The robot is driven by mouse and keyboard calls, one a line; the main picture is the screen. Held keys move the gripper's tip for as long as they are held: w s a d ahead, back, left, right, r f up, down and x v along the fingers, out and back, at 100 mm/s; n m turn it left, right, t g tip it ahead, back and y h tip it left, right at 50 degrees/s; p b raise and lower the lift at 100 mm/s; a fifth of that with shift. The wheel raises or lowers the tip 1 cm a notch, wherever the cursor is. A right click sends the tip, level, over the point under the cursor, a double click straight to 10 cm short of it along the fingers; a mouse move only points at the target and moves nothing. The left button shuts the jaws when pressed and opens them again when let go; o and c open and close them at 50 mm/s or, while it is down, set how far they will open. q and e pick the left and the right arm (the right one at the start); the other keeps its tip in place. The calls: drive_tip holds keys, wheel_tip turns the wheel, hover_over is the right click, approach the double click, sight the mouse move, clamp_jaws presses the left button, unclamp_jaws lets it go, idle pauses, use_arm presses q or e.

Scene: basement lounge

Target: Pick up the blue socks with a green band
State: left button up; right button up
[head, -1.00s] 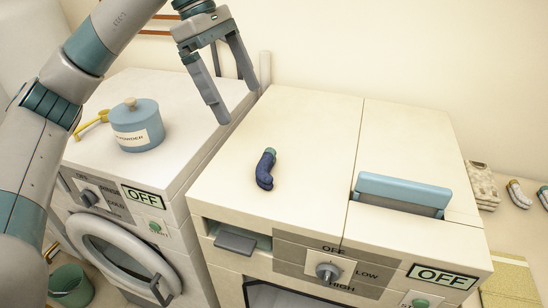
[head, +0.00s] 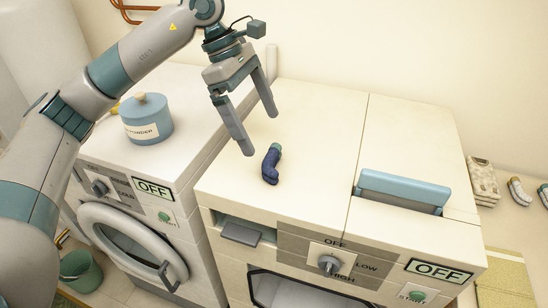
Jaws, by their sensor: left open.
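The blue socks with a green band (head: 270,165) lie as one small rolled bundle on the white top of the right-hand machine (head: 315,135). The green band is at their upper end. My left gripper (head: 261,135) is open and empty. It hangs above the machine top, just behind and slightly left of the socks, with its fingers pointing down and apart from them. My right gripper is not in view.
Folded cloth (head: 482,180) and other socks (head: 518,192) lie at the far right.

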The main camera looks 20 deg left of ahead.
sight(274, 158)
use_arm(q)
drive_tip(key=p+x, duration=0.1)
drive_tip(key=x, duration=0.2)
drive_tip(key=shift+d+f, duration=0.15)
drive_tip(key=shift+f, duration=0.1)
drive_tip(key=shift+d+f, duration=0.1)
drive_tip(key=shift+f, duration=0.3)
drive_tip(key=shift+s+d+f+p, duration=0.1)
drive_tip(key=shift+d+f+p, duration=0.15)
drive_tip(key=shift+p, duration=0.5)
drive_tip(key=shift+p+x, duration=0.75)
drive_tip(key=shift+x, duration=0.05)
drive_tip(key=shift+p+x, duration=0.55)
drive_tip(key=shift+x, duration=0.45)
drive_tip(key=shift+f, duration=0.5)
drive_tip(key=shift+s, duration=0.1)
